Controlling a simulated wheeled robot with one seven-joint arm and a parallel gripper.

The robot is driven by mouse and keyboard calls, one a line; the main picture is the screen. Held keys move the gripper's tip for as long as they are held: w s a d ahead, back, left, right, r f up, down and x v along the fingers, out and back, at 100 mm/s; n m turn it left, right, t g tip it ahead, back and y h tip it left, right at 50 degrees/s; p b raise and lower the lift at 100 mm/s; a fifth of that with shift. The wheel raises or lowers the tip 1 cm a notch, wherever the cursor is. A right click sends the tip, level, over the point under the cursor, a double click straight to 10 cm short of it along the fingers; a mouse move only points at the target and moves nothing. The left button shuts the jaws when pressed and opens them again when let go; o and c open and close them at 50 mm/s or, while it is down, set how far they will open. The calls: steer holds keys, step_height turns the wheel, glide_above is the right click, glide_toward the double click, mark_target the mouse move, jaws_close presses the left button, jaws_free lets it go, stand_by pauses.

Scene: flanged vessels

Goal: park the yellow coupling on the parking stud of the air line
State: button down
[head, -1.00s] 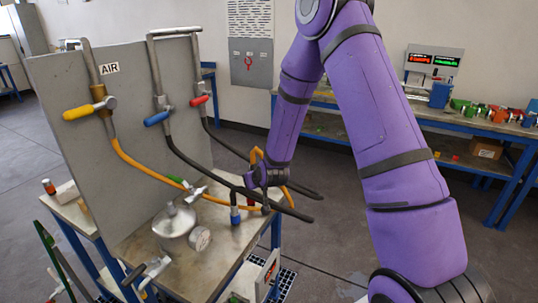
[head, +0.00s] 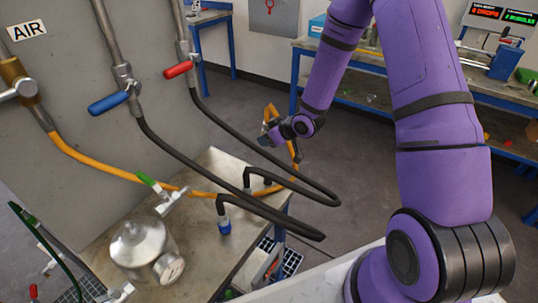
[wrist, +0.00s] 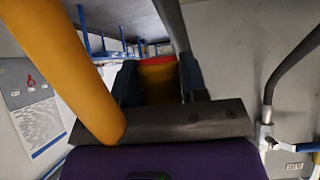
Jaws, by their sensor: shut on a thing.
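My gripper (head: 268,134) is beyond the bench's right end, raised above its top. In the wrist view my gripper (wrist: 158,75) is shut on the yellow coupling (wrist: 158,88), which has a red band at its far end. The orange-yellow air hose (head: 95,163) runs from the brass fitting (head: 14,78) by the AIR sign (head: 27,30), across the bench and up in a loop to my gripper. It fills the left of the wrist view (wrist: 70,70). The coupling is too small to make out in the head view. I cannot identify the air line's parking stud.
A steel flanged vessel (head: 138,245) with a gauge stands at the front left. Blue (head: 109,104) and red (head: 179,69) valve levers stick out from the panel.

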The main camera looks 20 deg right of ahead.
mark_target(269, 175)
steer(key=s+f+n+g+y, duration=0.1)
steer(key=s+n, duration=0.1)
steer(key=s+a+f+n+g+y, duration=0.1)
steer(key=s+n, duration=0.1)
steer(key=s+a+n+g+y, duration=0.1)
steer(key=s+n+g, duration=0.1)
steer(key=shift+s+f, duration=0.1)
steer(key=shift+f, duration=0.3)
steer(key=shift+f, duration=2.7)
steer(key=shift+f, duration=1.8)
steer(key=c, duration=0.6)
jaws_free()
steer(key=shift+o, duration=0.2)
